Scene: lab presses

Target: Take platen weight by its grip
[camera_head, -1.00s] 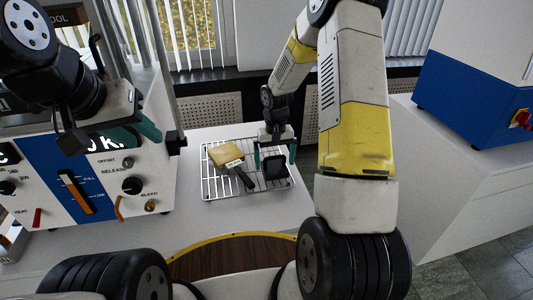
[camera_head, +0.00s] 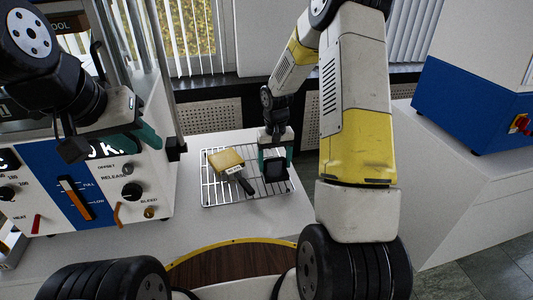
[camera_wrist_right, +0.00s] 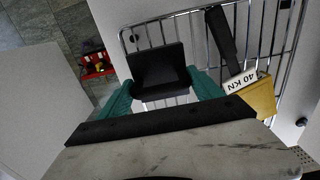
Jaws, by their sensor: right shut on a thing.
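A black block with an upright plate (camera_head: 275,171) is at the right side of the wire rack; it also shows in the right wrist view (camera_wrist_right: 160,68). My right gripper (camera_head: 275,158) is shut on it, with teal fingers on both sides. I cannot tell if it still touches the rack. To its left lies a yellow block (camera_head: 226,160) with a black handle and a white "40 KN" label, also in the right wrist view (camera_wrist_right: 258,97). Which of the two is the platen weight is not marked. My left gripper (camera_head: 130,140) hangs before the press panel; its opening is unclear.
The wire rack (camera_head: 210,196) stands on a pale bench (camera_head: 193,215). The press (camera_head: 95,190) with knobs and levers is at the left. A blue and white machine (camera_head: 468,98) stands on the right bench. The bench around the rack is clear.

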